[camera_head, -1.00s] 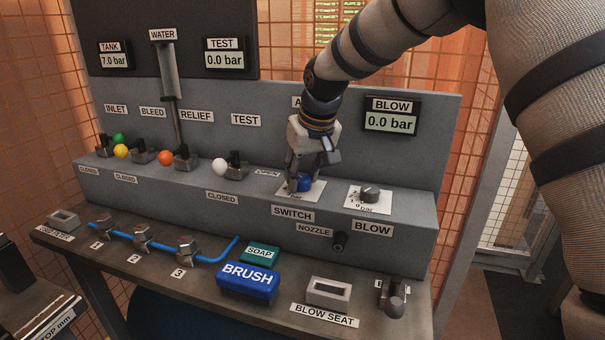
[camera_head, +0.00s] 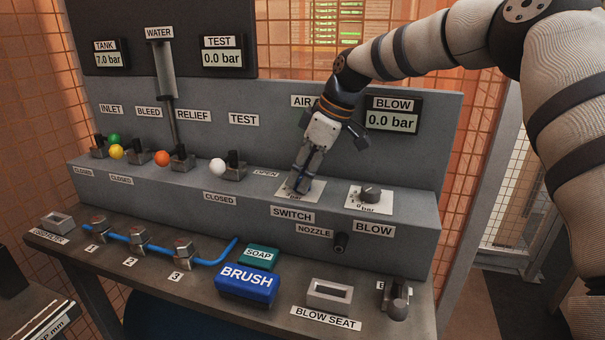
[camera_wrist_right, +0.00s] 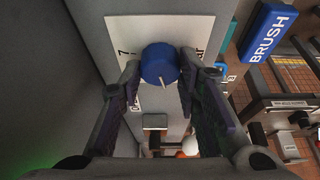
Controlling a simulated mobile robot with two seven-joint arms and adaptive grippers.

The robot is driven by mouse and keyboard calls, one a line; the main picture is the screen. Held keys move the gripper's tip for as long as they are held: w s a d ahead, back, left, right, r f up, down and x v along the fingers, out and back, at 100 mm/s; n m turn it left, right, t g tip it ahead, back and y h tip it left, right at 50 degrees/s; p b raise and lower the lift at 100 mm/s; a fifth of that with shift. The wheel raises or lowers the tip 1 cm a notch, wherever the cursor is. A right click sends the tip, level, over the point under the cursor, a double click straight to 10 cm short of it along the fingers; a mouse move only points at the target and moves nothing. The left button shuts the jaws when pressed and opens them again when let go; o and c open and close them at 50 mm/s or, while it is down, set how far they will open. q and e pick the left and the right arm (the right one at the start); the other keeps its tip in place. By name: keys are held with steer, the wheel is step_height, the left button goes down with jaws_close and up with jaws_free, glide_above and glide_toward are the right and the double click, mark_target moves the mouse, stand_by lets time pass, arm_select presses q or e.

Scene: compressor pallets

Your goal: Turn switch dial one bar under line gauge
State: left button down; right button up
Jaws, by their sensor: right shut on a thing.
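The blue switch dial (camera_wrist_right: 159,65) sits on a white scale plate (camera_wrist_right: 120,33) in the right wrist view, with a pale pointer mark on its edge. My right gripper (camera_head: 302,184) reaches down to the plate above the SWITCH label (camera_head: 293,214). Its two fingers are closed on opposite sides of the dial, which they mostly hide in the head view. The plate's scale is only partly readable. A label starting with AIR (camera_head: 302,101) is partly covered by my right arm, and no gauge reading shows there. My left gripper is not in view.
The BLOW dial (camera_head: 370,194) stands just right, below the BLOW gauge (camera_head: 392,120) at 0.0 bar. The TANK gauge (camera_head: 106,58) reads 7.0 bar, the TEST gauge (camera_head: 223,57) 0.0 bar. Several valves line the ledge; a BRUSH block (camera_head: 246,284) lies in front.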

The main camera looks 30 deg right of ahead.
steer(key=shift+n, duration=0.6)
steer(key=o, duration=1.1)
steer(key=shift+o, duration=0.2)
steer(key=v, duration=1.2)
steer(key=shift+w, duration=0.25)
steer(key=shift+d, duration=0.1)
